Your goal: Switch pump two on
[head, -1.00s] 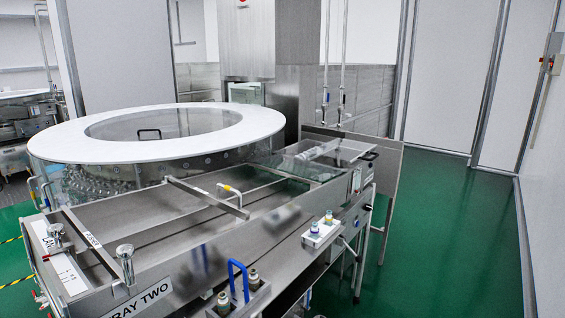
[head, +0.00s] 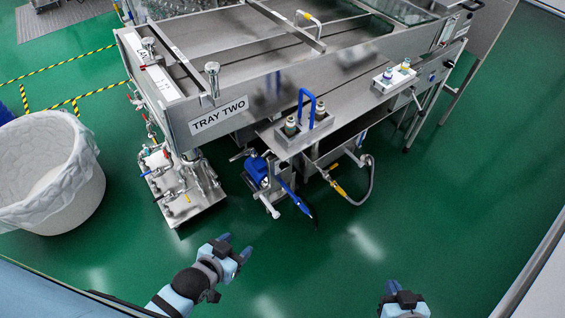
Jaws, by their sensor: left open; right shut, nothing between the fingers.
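The washer's steel frame carries a sign reading TRAY TWO (head: 219,114). A blue motor-like unit (head: 258,170), possibly a pump, sits low beneath it. No pump label or switch can be made out. A pale box with small knobs or caps (head: 395,78) sits on the right side ledge. My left gripper (head: 237,246) is open and empty over the floor, in front of and apart from the washer. My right gripper (head: 393,287) is shut and empty near the bottom edge, also apart from the washer.
A lined white bin (head: 50,175) stands at the left. A piping stand (head: 185,190) with valves is under the tray. A blue tool or hose end (head: 295,200) and a looped hose (head: 365,185) hang low. The green floor (head: 440,210) to the right is clear.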

